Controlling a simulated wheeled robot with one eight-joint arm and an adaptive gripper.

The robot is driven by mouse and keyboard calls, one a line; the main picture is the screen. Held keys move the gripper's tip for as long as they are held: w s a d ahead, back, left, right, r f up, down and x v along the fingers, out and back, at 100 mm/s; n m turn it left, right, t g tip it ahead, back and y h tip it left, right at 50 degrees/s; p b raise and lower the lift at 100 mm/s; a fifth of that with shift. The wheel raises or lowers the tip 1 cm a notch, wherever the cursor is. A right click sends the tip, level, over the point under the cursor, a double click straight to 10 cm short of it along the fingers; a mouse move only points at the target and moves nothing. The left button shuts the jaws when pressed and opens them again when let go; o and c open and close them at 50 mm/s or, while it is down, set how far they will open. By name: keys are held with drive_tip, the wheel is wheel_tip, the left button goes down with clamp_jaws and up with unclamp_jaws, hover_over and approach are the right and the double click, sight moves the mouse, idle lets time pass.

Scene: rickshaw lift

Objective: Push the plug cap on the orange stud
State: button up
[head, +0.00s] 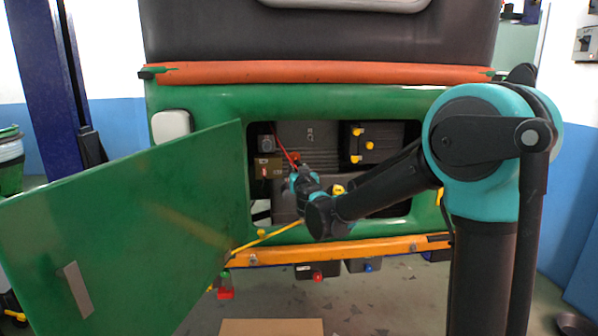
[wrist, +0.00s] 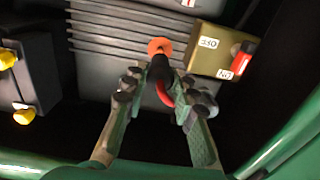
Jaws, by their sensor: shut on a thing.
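The plug cap (wrist: 160,71) is small and black, with a red cable (wrist: 164,95) curving from it. My gripper (wrist: 161,92) is shut on the cap, with one finger on each side, in the wrist view. The orange stud (wrist: 158,46) shows as an orange disc just beyond the cap, on the ribbed dark unit. The cap covers its lower part, and I cannot tell whether they touch. In the head view my gripper (head: 298,177) is inside the opening at the rear of the green vehicle and hides most of the cap.
A brass-coloured box (wrist: 212,52) with OFF and ON labels and a red switch stands close beside the stud. A dark block with yellow knobs (head: 363,145) sits on the other side. The green hatch door (head: 130,225) hangs open at left. A yellow rod (head: 270,237) crosses below the opening.

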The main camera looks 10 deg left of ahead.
sight(297, 164)
drive_tip(key=shift+x, duration=3.1)
idle(2.4)
drive_tip(key=o, duration=1.1)
drive_tip(key=shift+c, duration=0.4)
drive_tip(key=v, duration=0.8)
